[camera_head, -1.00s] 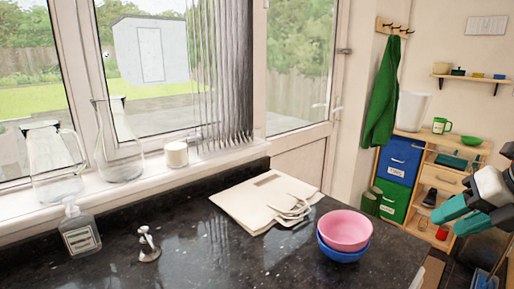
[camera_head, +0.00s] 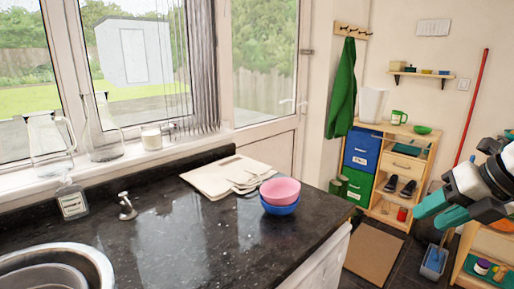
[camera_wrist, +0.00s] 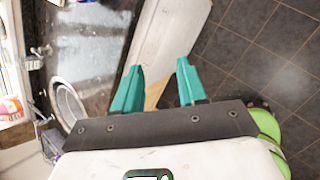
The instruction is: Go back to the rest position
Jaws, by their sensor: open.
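My gripper (camera_head: 436,212) is at the right of the head view, held clear of the counter, with teal fingers. In the wrist view my gripper (camera_wrist: 158,80) shows two teal fingers apart with nothing between them. Below them are the edge of the dark counter, a pale cabinet front (camera_wrist: 170,40) and the tiled floor. No object is held.
A shelf unit (camera_head: 405,150) stands behind. Dark floor tiles (camera_wrist: 245,45) look clear.

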